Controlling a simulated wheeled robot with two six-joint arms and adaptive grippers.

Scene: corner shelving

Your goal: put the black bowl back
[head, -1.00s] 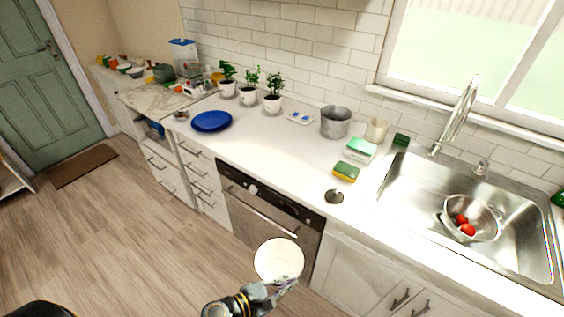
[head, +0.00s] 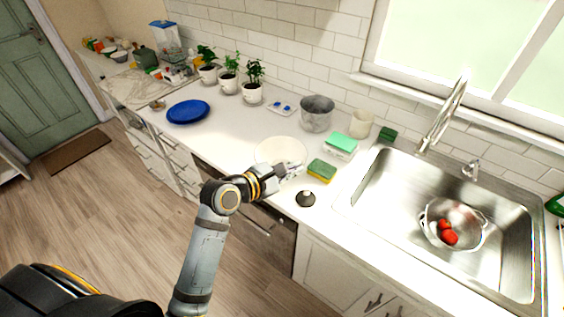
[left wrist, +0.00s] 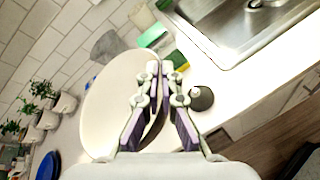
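My left gripper (head: 292,170) is shut on the rim of a round dish with a cream inner face (head: 280,151), over the counter left of the sponge. The left wrist view shows the fingers (left wrist: 160,70) closed at the dish (left wrist: 112,100). A dark curved strip shows along its edge between the fingers, which looks like a dark outer side, so this may be the black bowl. I cannot tell whether the dish touches the counter. No other black bowl is clear. My right gripper is not in view.
A green-yellow sponge (head: 321,170) and a small dark round piece (head: 306,199) lie close by. A metal pot (head: 316,113), a cream cup (head: 361,123) and potted plants (head: 253,82) stand behind. A blue plate (head: 188,111) lies left. The sink (head: 390,190) holds a colander (head: 456,232).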

